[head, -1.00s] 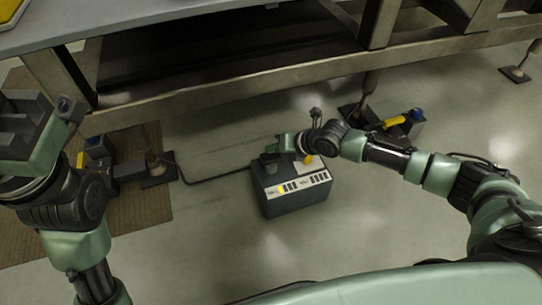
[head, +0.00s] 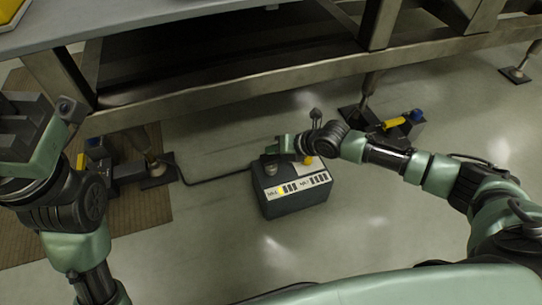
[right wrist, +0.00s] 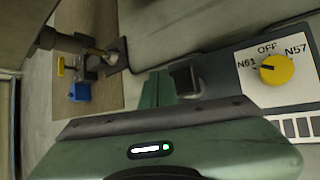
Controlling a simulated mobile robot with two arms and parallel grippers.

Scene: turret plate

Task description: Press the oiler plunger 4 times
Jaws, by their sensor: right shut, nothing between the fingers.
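A dark grey box (head: 290,203) with a sloped white label panel stands on the floor below the bench. I take it for the oiler. A short round grey piece (head: 271,170), perhaps its plunger, sticks up at the top left. A yellow knob (head: 308,160) sits beside it; in the right wrist view the yellow knob (right wrist: 277,69) is marked N61, OFF and N57. My right gripper (head: 272,152) is shut and empty, just above and behind the round piece. Contact cannot be told. My left gripper (head: 22,112) is at the left edge, its jaws unclear.
A steel bench frame (head: 230,82) crosses above the box. A cable (head: 215,181) runs left from the box. Small units with yellow parts stand at right (head: 398,125) and left (head: 100,152) near the bench feet. Floor in front is clear.

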